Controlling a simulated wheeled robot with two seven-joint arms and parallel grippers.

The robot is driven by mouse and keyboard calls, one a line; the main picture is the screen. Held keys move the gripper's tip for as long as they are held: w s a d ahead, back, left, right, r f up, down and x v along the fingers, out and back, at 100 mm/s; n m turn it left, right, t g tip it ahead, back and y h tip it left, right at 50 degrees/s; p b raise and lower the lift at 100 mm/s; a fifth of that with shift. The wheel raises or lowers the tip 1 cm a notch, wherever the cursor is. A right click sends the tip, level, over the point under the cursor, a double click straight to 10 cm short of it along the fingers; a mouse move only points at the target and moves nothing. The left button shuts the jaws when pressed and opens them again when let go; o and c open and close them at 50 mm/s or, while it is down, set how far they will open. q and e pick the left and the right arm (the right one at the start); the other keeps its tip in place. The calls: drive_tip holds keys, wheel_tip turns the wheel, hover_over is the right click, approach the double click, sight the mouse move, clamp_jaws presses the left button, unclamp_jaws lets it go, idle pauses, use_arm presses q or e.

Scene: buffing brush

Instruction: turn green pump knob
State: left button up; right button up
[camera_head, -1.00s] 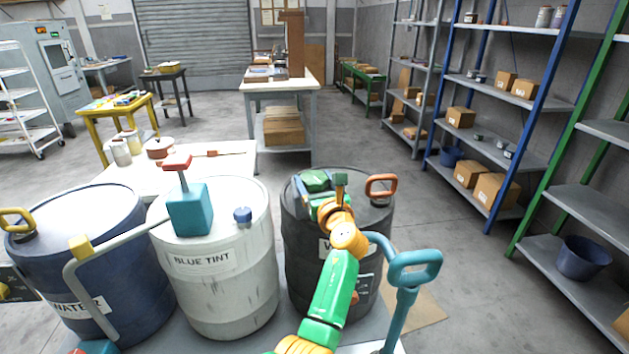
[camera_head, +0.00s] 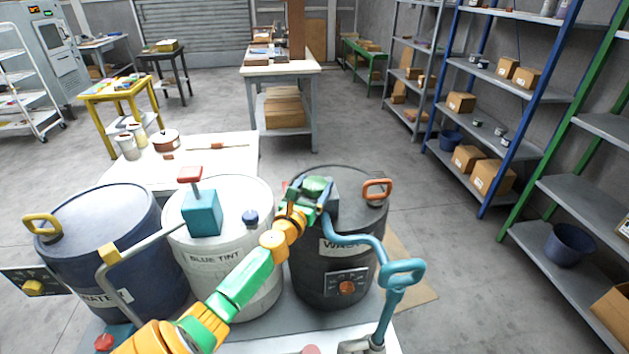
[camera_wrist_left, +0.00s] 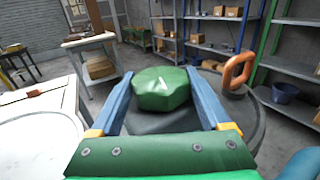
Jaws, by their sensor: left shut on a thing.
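The green pump knob (camera_head: 315,184) is a faceted cap on top of the black drum (camera_head: 306,262). It also shows in the left wrist view (camera_wrist_left: 161,91), with a white mark on its top. My left gripper (camera_head: 313,191) comes in from the lower left. Its blue fingers lie on both sides of the knob, and it is shut on it. In the left wrist view, the gripper (camera_wrist_left: 160,82) has one finger at each side of the knob. The pump's lower part is mostly hidden. My right gripper is not in view.
A teal hose handle (camera_head: 403,268) stands right of the drum. An orange ring handle (camera_head: 377,188) is on the drum's lid. The white drum (camera_head: 219,278) with a teal pump (camera_head: 202,213) and the blue drum (camera_head: 100,215) stand to the left.

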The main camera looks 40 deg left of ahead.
sight(306, 190)
use_arm(q)
drive_tip(key=m+h+b, duration=0.2)
drive_tip(key=t+h+b, duration=0.1)
drive_tip(key=h, duration=0.1)
drive_tip(key=shift+a+f+m+b, duration=0.15)
drive_tip(key=shift+f+m+b, duration=0.15)
drive_tip(key=shift+m, duration=0.1)
drive_tip(key=shift+r+m+h+b, duration=0.15)
drive_tip(key=shift+m+h+b, duration=0.45)
drive_tip(key=shift+h+b, duration=0.4)
drive_tip(key=shift+r+h+b, duration=0.15)
drive_tip(key=shift+h+b, duration=0.15)
drive_tip(key=shift+h, duration=0.1)
drive_tip(key=o, duration=1.2)
drive_tip(key=shift+s, duration=3.55)
